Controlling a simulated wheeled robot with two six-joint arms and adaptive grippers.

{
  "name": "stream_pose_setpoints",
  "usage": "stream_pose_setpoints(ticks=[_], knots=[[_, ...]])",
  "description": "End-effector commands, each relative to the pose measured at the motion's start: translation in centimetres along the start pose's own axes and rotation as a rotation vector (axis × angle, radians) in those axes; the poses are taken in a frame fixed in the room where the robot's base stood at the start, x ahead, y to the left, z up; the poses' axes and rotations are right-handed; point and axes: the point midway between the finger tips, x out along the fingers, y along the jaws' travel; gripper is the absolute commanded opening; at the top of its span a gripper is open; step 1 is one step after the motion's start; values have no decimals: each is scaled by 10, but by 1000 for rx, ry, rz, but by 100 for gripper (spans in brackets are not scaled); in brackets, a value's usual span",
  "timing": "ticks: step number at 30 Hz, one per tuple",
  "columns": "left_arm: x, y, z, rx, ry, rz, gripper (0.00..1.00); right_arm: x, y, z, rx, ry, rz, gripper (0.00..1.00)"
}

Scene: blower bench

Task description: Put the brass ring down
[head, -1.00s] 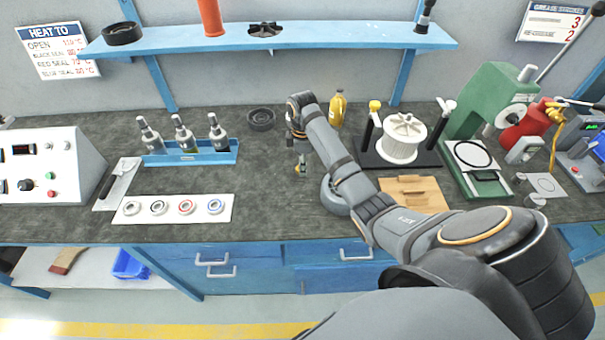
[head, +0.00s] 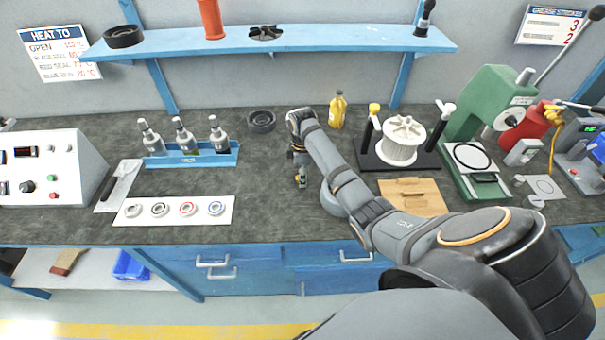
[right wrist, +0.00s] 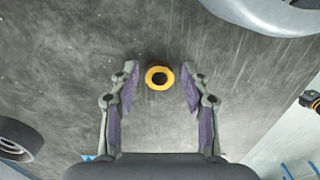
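The brass ring (right wrist: 159,77) shows in the right wrist view as a small yellow ring with a dark centre. It appears to lie flat on the dark bench top, between my right fingertips and apart from both, with a gap on each side. My right gripper (right wrist: 160,84) is open around it, pointing down. In the head view my right gripper (head: 301,180) is low over the middle of the bench; I cannot make out the ring for certain there. My left gripper is not in view.
A grey round part (head: 331,197) sits close to the right of my gripper, partly behind my arm. A white mat with several rings (head: 175,221) lies left. A blue bottle rack (head: 220,159) and a black round part (head: 261,121) stand farther back.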

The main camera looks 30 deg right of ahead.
Motion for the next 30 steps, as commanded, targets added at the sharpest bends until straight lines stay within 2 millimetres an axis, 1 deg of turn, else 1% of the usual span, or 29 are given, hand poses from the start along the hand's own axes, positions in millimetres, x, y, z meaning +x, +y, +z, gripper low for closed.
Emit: stream_pose_setpoints(ticks=[8,11,14,18,20,21,23,24,27,30], knots=[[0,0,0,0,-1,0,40,-1,0,0,0,0,0,50],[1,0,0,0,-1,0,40,-9,1,0,0,1,3,50],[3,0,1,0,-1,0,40,-29,1,-1,0,3,5,50],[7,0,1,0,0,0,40,-65,2,0,0,2,7,50],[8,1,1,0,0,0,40,-80,2,0,0,2,6,50],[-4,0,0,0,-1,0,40,-97,1,0,0,2,3,50],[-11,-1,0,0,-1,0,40,-110,1,0,0,2,2,50],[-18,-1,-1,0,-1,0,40,-117,0,0,0,1,-1,50],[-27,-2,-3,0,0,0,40,-125,0,0,0,0,-1,50],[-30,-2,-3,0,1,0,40,-128,0,0,0,0,-1,50]])
